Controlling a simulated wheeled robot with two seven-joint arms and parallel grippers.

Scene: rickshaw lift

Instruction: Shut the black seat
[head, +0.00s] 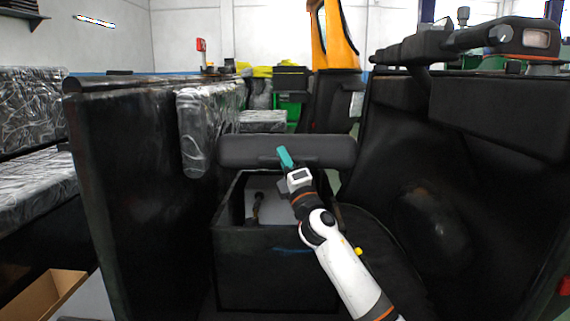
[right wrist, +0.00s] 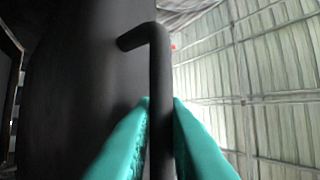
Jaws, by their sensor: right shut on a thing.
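The black seat (head: 240,150) stands tipped up at the back of an open black box (head: 260,265), so the inside of the box shows. My right gripper (head: 284,157), with teal fingers, is at the middle of the seat. In the right wrist view, its fingers (right wrist: 160,115) are shut on a black bar handle (right wrist: 160,65) that bends toward a dark panel of the seat. The handle is mostly hidden by the gripper in the head view. My left gripper is in neither view.
A dark tool-like object (head: 257,208) leans inside the box. A tall black panel (head: 135,190) stands close on the left, and a large black body with handlebars (head: 480,45) on the right. A cardboard box (head: 45,298) lies at the lower left.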

